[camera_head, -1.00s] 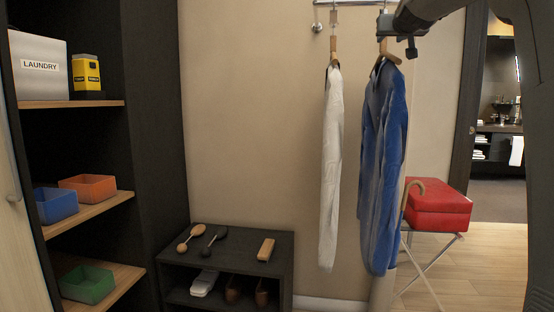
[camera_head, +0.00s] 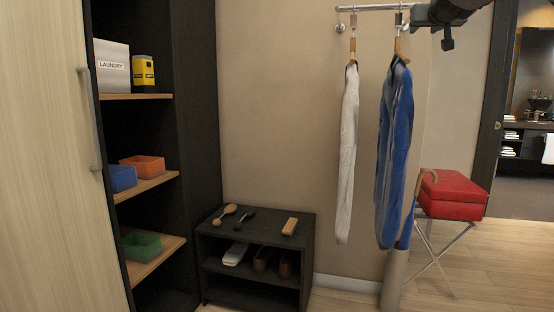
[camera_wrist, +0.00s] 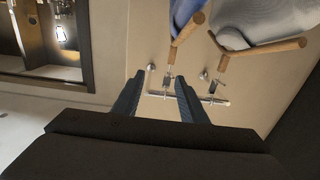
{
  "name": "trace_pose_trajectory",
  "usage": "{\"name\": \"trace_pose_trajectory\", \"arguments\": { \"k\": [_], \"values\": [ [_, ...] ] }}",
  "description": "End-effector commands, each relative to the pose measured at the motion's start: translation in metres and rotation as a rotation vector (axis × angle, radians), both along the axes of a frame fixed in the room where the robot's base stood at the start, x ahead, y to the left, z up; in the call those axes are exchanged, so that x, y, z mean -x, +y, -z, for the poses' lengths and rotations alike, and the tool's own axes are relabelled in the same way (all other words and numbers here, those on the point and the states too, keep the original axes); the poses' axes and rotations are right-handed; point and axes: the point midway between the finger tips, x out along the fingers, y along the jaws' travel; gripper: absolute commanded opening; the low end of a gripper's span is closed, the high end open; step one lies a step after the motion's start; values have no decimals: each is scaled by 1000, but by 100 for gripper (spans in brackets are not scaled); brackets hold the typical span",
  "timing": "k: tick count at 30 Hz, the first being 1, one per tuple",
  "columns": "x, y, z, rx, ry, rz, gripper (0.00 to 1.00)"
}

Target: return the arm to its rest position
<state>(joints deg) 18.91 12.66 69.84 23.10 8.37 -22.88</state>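My gripper (camera_head: 420,15) is at the top right of the head view, beside the upper part of the wooden hanger (camera_head: 398,47) of the blue garment (camera_head: 393,150). In the wrist view my gripper (camera_wrist: 158,88) is open, with its two dark fingers apart and nothing held between them. The blue garment hangs from the metal rail (camera_head: 368,7), beside a white garment (camera_head: 347,155) on another hanger (camera_head: 352,48). The rail also shows beyond the fingertips in the wrist view (camera_wrist: 185,97), with both hangers above it. Most of my arm is out of the head view.
A low black shoe bench (camera_head: 258,263) holds brushes and shoes. Open shelves (camera_head: 150,187) with bins stand at left. A red box (camera_head: 453,195) rests on a folding stand at right, near an umbrella stand (camera_head: 393,281). The floor at lower right is clear.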

Motion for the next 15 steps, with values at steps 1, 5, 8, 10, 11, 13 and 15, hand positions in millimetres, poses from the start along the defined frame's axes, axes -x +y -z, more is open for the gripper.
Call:
{"name": "trace_pose_trajectory", "arguments": {
  "k": [1, 5, 8, 10, 11, 13, 15],
  "values": [
    [0, 5, 7, -5, 14, -8, 39],
    [1, 13, 22, -18, 48, -21, 39],
    [1, 22, 36, -27, 78, -35, 39],
    [1, 32, 48, -36, 102, -49, 39],
    [2, 37, 54, -41, 114, -56, 39],
    [3, 48, 67, -49, 143, -72, 39],
    [5, 62, 82, -59, 176, -91, 39]
  ]
}}
